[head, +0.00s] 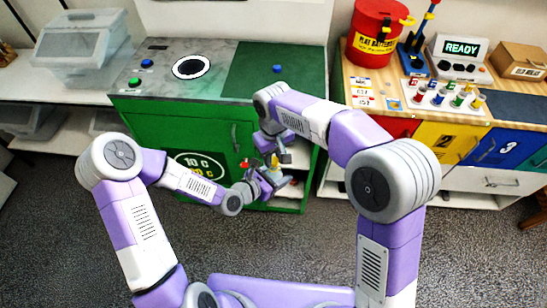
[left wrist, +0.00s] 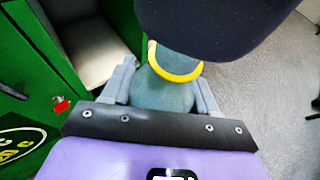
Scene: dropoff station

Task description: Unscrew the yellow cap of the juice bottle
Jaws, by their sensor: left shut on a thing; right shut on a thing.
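The juice bottle (left wrist: 160,95) is a dull grey-green shape between the two grey fingers of my left gripper (left wrist: 164,84) in the left wrist view. My left gripper is shut on it. The yellow cap (left wrist: 178,76) shows only as a curved yellow band at the bottle's top. The dark body of my right gripper (left wrist: 215,25) covers the rest of it. In the head view my left gripper (head: 268,184) and right gripper (head: 278,161) meet in front of the green cabinet, the right one above. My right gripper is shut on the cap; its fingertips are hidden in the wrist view.
The green cabinet (head: 215,130) stands close behind the grippers, with an open compartment and a red knob (left wrist: 60,104). Right of it is a counter with a red container (head: 378,35) and coloured bins. Clear bins (head: 80,40) stand at left. Grey floor lies in front.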

